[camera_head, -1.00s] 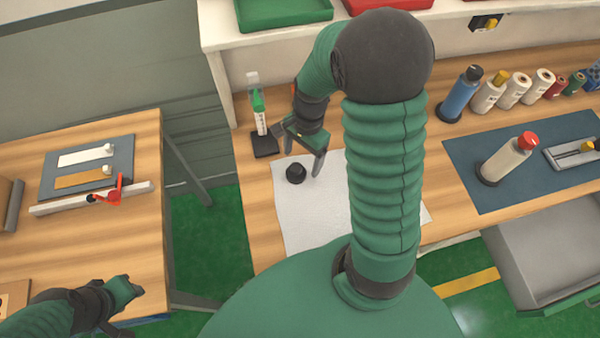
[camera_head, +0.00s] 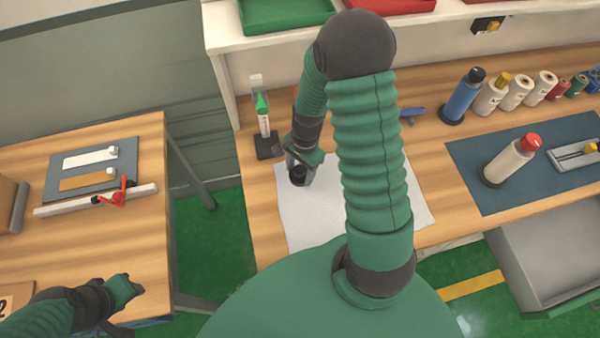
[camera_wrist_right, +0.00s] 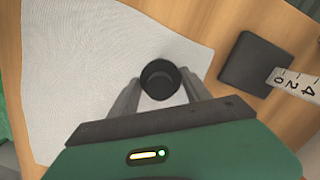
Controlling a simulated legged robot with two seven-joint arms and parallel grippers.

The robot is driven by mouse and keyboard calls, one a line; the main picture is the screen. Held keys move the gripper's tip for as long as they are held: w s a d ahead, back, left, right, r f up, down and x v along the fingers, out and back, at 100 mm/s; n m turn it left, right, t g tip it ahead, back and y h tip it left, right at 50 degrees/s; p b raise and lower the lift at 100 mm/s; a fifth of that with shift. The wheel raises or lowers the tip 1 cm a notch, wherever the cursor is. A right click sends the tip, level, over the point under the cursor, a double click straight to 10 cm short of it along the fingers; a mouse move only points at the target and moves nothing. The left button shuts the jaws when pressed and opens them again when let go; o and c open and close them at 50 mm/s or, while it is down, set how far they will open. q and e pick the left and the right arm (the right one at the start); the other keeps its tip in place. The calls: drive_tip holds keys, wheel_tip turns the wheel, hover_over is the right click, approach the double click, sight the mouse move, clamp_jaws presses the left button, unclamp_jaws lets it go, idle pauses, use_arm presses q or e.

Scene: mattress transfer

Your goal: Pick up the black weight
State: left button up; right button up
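The black weight (camera_head: 297,174) is a small round knobbed piece on the white cloth (camera_head: 310,218). It also shows in the right wrist view (camera_wrist_right: 159,79). My right gripper (camera_head: 301,172) is down at the weight. In the right wrist view its two fingers (camera_wrist_right: 160,92) are apart, one on each side of the weight, with small gaps. The fingertips reach roughly level with the weight; whether they touch it cannot be told. My left gripper (camera_head: 132,288) is over the left table, away from the weight; its fingers are too small to read.
A dark square base with a marked scale (camera_wrist_right: 256,64) stands close to the weight; its upright tube (camera_head: 262,118) shows in the head view. A blue mat (camera_head: 470,175) with a red-capped bottle (camera_head: 511,160) lies right. The left table (camera_head: 110,240) holds a grey board.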

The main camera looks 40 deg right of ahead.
drive_tip(key=shift+w+a, duration=0.1)
drive_tip(key=shift+a, duration=0.1)
drive_tip(key=c, duration=0.7)
clamp_jaws()
drive_tip(key=shift+d, duration=0.15)
